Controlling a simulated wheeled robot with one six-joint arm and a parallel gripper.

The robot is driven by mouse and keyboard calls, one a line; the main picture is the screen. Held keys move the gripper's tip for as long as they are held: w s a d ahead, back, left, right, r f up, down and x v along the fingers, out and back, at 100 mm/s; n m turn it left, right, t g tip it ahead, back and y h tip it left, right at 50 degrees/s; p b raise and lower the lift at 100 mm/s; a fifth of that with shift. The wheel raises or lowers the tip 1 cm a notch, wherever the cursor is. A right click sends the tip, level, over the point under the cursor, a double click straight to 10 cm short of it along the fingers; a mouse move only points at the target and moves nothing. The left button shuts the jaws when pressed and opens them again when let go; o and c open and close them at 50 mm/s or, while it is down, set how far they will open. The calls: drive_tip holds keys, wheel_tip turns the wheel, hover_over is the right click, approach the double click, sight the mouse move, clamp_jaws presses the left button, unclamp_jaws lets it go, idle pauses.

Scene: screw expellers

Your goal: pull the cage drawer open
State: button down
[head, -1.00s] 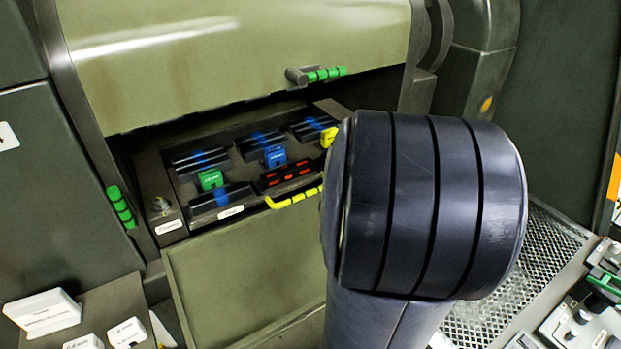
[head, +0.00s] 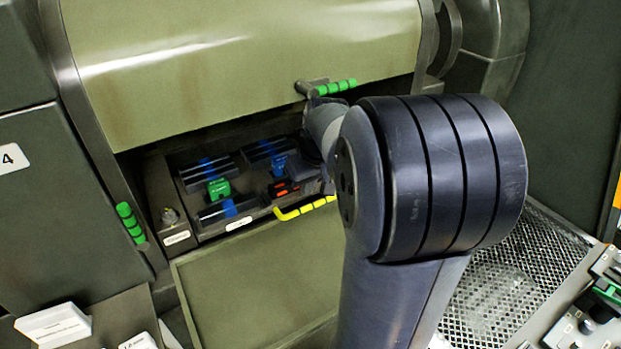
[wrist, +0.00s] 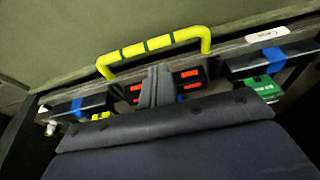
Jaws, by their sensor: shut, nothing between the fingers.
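The cage drawer (head: 187,238) lies in the dark opening under the raised olive cover, with blue-marked black bars and a green block in it. Its yellow handle (head: 302,209) stands out at the front edge, partly hidden by my arm on the right. In the wrist view the whole yellow handle (wrist: 150,47) shows as a bowed bar with dark bands. My gripper (wrist: 155,70) is shut and empty there, its fingertips just short of the bar, over the drawer's front by the red-marked black block (wrist: 190,78). I cannot tell whether the fingers touch anything. In the head view my arm mostly hides the gripper.
The olive cover (head: 240,55), with a green-banded handle (head: 336,87), hangs above the opening. An olive panel (head: 260,280) lies below the drawer. A green-banded handle (head: 130,222) is at the left, and a mesh panel (head: 510,280) at the right.

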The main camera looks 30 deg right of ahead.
drive_tip(key=x, duration=0.5)
drive_tip(key=shift+w+f, duration=0.1)
drive_tip(key=shift+f, duration=0.2)
